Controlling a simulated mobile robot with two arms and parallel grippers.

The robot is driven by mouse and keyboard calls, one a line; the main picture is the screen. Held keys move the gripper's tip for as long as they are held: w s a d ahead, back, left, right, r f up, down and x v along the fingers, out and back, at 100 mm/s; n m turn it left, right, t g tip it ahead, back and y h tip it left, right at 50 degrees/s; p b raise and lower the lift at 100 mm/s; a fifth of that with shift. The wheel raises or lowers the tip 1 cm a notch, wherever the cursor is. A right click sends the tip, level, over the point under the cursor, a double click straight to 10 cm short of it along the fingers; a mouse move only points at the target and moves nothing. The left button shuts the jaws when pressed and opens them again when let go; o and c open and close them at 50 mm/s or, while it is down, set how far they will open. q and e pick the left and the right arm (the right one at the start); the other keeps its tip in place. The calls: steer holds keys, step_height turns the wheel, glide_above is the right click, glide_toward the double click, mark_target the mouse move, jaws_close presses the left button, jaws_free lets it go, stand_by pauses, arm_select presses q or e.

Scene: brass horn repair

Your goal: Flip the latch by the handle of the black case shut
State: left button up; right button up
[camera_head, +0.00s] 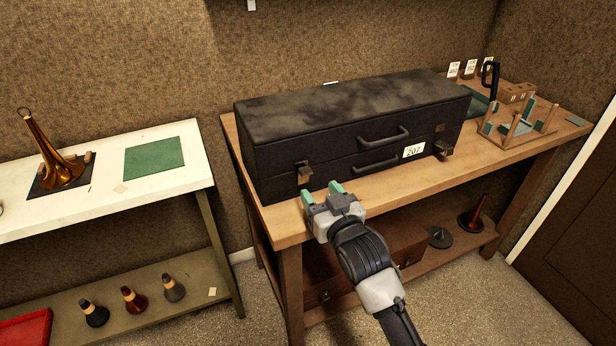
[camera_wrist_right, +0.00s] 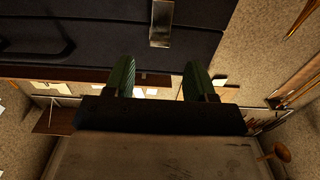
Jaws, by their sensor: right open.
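The black case (camera_head: 345,125) lies on the wooden bench with its lid down. Two handles, an upper one (camera_head: 384,137) and a lower one (camera_head: 376,166), are on its front. A metal latch (camera_head: 305,173) is left of the handles; it also shows in the right wrist view (camera_wrist_right: 161,24). Another latch (camera_head: 443,150) is at the right end, its lower part sticking outward below a small plate. I cannot tell how the left latch's flap is set. My right gripper (camera_head: 322,193) is open and empty, just in front of and below the left latch, its green fingertips (camera_wrist_right: 158,78) apart.
A white label (camera_head: 413,150) is on the case front. A wooden rack (camera_head: 517,130) stands right of the case. The bench's front edge (camera_head: 330,215) is under my right gripper. A white table (camera_head: 105,200) with a brass horn bell (camera_head: 55,160) stands left.

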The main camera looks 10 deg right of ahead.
mark_target(308, 174)
steer(key=x, duration=0.7)
steer(key=shift+s, duration=0.1)
steer(key=c, duration=0.9)
steer(key=p, duration=0.2)
steer(key=r+g+p, duration=0.1)
steer(key=p, duration=0.2)
steer(key=shift+w+g+h+p, duration=0.3)
steer(key=shift+p, duration=0.05)
steer(key=shift+f+p, duration=0.1)
steer(key=shift+p, duration=0.2)
steer(key=shift+f, duration=0.25)
